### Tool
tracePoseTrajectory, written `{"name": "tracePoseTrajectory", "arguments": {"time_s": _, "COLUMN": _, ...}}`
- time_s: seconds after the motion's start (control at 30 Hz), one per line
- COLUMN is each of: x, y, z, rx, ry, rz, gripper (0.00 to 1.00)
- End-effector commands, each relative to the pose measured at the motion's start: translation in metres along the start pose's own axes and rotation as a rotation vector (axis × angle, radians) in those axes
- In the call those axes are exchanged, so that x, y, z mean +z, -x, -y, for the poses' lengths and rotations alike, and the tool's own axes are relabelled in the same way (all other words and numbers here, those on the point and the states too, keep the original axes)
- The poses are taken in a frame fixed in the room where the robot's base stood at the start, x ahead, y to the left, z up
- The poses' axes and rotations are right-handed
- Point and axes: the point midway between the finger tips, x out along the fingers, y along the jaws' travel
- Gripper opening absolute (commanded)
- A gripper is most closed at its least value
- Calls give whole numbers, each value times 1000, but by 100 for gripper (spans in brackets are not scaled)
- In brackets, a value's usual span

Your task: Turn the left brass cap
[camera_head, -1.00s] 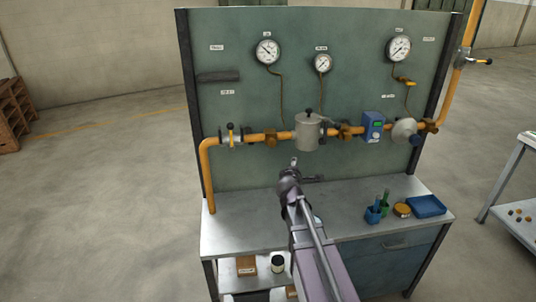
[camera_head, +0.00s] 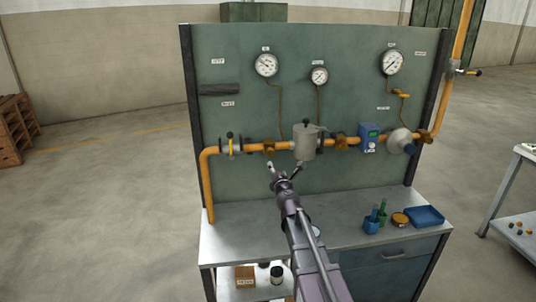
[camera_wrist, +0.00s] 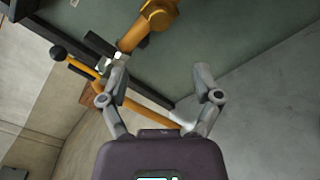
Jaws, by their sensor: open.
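The left brass cap (camera_head: 269,146) sits on the orange pipe between the left valve and the grey canister. It shows as a large brass fitting (camera_wrist: 158,14) at the top of the wrist view, partly cut off by the frame edge. A second brass cap (camera_head: 341,143) is on the pipe right of the canister. My gripper (camera_head: 285,166) is open and empty, just below the pipe in the head view, beneath and slightly right of the left cap. In the wrist view its two fingers (camera_wrist: 160,70) are spread, with the cap beyond them and apart from them.
A valve with a yellow handle (camera_head: 230,144) is left of the cap. The grey canister (camera_head: 305,142) stands close on the right. A blue device (camera_head: 368,138) is farther right. The bench top (camera_head: 235,235) is clear at left; a blue tray (camera_head: 425,216) lies at right.

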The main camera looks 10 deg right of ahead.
Motion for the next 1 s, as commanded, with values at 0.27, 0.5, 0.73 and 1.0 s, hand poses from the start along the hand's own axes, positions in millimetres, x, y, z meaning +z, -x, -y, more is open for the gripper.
{"name": "tracePoseTrajectory", "arguments": {"time_s": 0.27, "x": -2, "y": -17, "z": -2, "rx": 2, "ry": 0, "rz": -2, "gripper": 82}}
{"name": "tracePoseTrajectory", "arguments": {"time_s": 0.5, "x": -2, "y": -50, "z": -3, "rx": 2, "ry": -1, "rz": -2, "gripper": 82}}
{"name": "tracePoseTrajectory", "arguments": {"time_s": 0.73, "x": -3, "y": -85, "z": -3, "rx": 2, "ry": -1, "rz": -2, "gripper": 82}}
{"name": "tracePoseTrajectory", "arguments": {"time_s": 1.0, "x": -3, "y": -122, "z": -4, "rx": 3, "ry": -1, "rz": -2, "gripper": 82}}
